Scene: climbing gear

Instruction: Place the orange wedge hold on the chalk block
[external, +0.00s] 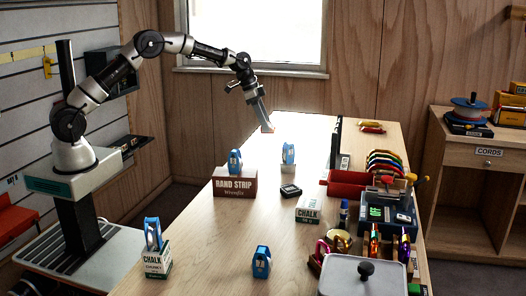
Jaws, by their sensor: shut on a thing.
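My gripper (266,122) is at the far left part of the table, pointing down. It is shut on a small orange thing at its tip, the orange wedge hold (269,129), of which only a little shows. I cannot tell whether the hold touches the table. A white and green box marked CHALK (308,211) lies near the table's middle with a bare top. Another CHALK box (156,264) stands at the near left with a blue device on it. Both are well nearer the camera than my gripper.
A brown RAND STRIP box (235,187) bears a blue device (234,161). Another blue device (288,153) stands on a small pale block. A loose blue device (261,262) is at the front. Red roll (347,184), coloured rack and grey lidded tray (340,278) crowd the right.

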